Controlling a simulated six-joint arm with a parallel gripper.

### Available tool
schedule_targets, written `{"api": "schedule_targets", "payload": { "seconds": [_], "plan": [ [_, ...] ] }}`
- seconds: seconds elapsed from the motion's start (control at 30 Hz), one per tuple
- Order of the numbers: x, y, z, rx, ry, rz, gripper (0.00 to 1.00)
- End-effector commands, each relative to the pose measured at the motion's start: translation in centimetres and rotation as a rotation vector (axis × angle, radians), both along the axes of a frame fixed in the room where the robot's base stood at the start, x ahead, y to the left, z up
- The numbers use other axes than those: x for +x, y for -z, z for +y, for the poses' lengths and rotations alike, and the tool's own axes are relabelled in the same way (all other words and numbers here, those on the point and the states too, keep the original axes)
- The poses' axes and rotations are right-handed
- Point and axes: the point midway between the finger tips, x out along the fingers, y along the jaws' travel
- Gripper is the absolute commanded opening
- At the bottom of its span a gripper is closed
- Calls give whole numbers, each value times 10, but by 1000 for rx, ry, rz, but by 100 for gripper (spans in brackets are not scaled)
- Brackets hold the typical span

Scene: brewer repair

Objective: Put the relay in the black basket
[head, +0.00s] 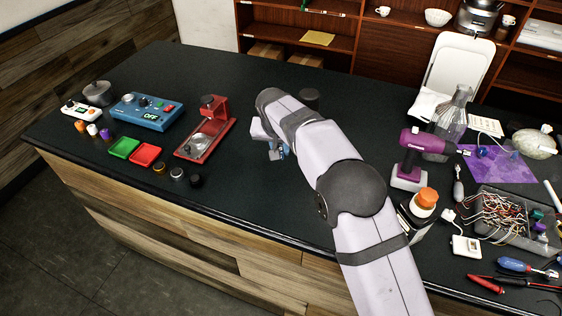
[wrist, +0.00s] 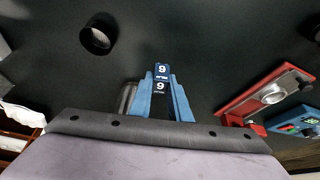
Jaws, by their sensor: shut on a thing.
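My gripper (head: 276,152) is above the counter near its middle, left of my forearm. In the wrist view, its two blue fingers (wrist: 161,98) are shut on a dark blue block with white markings, which looks like the relay (wrist: 162,73). In the head view the block is too small to make out. A round, open-topped black container, which looks like the black basket (wrist: 97,38), is on the counter at the upper left of the wrist view, apart from the gripper. I cannot make it out in the head view; my arm may hide it.
A grey cylinder (wrist: 127,97) stands beside the fingers. The red stand (head: 205,137), blue OFF box (head: 147,111), green tray (head: 124,147) and red tray (head: 145,155) are at left. A purple drill (head: 415,150) and wire bin (head: 505,215) crowd the right.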

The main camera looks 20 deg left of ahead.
Motion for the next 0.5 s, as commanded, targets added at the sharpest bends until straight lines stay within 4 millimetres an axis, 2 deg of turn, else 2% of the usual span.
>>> {"api": "schedule_targets", "payload": {
  "seconds": [0.2, 0.5],
  "plan": [
    [0, -25, 0, 1, 0, -2, 0],
    [0, -32, 0, 0, 0, 1, 0]
  ]
}}
